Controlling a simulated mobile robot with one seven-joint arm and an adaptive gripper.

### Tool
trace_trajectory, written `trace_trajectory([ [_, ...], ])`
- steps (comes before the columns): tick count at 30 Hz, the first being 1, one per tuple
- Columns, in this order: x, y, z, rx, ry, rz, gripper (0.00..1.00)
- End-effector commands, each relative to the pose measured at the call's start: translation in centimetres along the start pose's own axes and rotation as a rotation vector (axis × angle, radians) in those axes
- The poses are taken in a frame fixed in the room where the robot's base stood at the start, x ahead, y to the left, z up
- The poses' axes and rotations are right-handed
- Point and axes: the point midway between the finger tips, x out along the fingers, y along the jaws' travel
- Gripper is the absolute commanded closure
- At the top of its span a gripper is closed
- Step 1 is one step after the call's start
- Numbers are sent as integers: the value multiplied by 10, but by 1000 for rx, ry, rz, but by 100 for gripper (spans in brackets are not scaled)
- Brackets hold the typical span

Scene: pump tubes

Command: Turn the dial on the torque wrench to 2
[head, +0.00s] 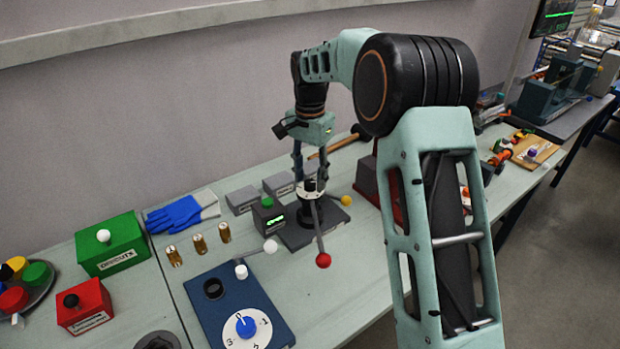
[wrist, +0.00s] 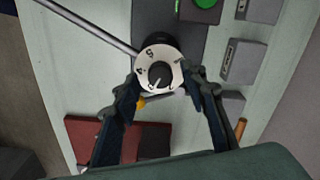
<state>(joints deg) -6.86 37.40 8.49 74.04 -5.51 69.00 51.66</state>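A white round dial (wrist: 147,62) with printed numbers and a black centre knob (wrist: 160,75) sits on top of a dark post in the wrist view. I take it as the torque wrench's dial; in the head view its black knob (head: 311,185) shows under my gripper. A long grey rod (wrist: 88,26) runs out from beneath it. The knob's pointer direction and some numbers are too small to read surely. My gripper (head: 311,172) points down over the dial. In the wrist view, its fingers (wrist: 164,85) are apart, one on each side of the dial; contact cannot be told.
A red ball (head: 323,260), white ball (head: 270,246) and yellow ball (head: 346,201) on rods surround the post. A small box with a green button (head: 267,202) stands close left. A blue box (head: 222,284) with its own numbered dial stands in front. Grey blocks (head: 242,200) lie behind.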

Motion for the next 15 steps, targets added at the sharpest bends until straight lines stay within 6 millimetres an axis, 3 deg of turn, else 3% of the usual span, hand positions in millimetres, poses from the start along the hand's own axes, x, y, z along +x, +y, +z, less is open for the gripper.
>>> trace_trajectory([
  [11,8,0,0,0,0,-1,60],
  [15,8,0,0,0,0,-1,74],
])
